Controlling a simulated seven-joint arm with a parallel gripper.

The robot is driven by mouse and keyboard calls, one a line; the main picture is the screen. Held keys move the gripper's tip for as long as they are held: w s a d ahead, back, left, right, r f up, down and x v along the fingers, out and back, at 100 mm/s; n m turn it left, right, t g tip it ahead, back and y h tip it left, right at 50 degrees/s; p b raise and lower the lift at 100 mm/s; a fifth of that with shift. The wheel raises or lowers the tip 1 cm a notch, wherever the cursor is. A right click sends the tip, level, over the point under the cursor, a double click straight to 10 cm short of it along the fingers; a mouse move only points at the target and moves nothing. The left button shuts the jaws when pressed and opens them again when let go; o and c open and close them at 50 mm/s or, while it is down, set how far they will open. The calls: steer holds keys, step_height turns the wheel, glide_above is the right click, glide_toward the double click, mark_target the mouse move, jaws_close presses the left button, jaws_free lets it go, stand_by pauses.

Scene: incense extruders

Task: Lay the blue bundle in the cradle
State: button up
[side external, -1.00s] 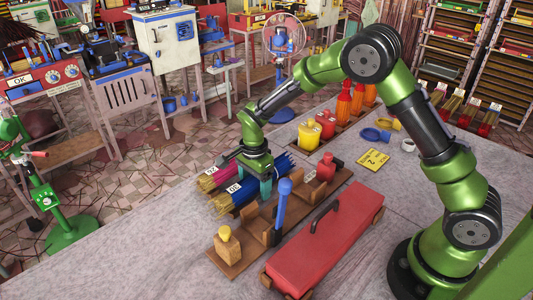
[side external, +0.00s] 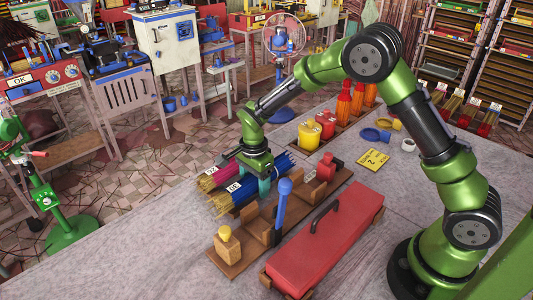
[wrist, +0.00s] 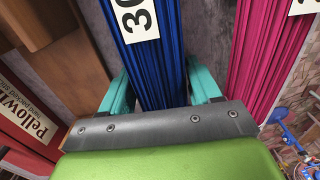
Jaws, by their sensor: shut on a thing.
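The blue bundle (side external: 246,190) is a long bunch of dark blue sticks with a white label, lying on the table beside a pink bundle (side external: 210,181). My gripper (side external: 264,187) is over it, with its teal fingers on either side. In the wrist view the blue bundle (wrist: 160,72) runs between the two fingers (wrist: 162,92), which are shut on it. The brown wooden cradle (side external: 257,227), with notched upright blocks on a board, stands just right of the bundle. The bundle's underside is hidden, so I cannot tell whether it touches the table.
A red lidded box (side external: 330,240) lies to the right. The table's left front is clear.

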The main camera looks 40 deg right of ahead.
steer(key=shift+r, duration=2.4)
steer(key=s+r, duration=0.5)
steer(key=s, duration=0.6)
steer(key=shift+a+f, duration=0.15)
steer(key=shift+f, duration=1.95)
steer(key=shift+a+f, duration=0.15)
steer(key=shift+f, duration=1.9)
steer(key=o, duration=1)
steer(key=shift+o, duration=0.2)
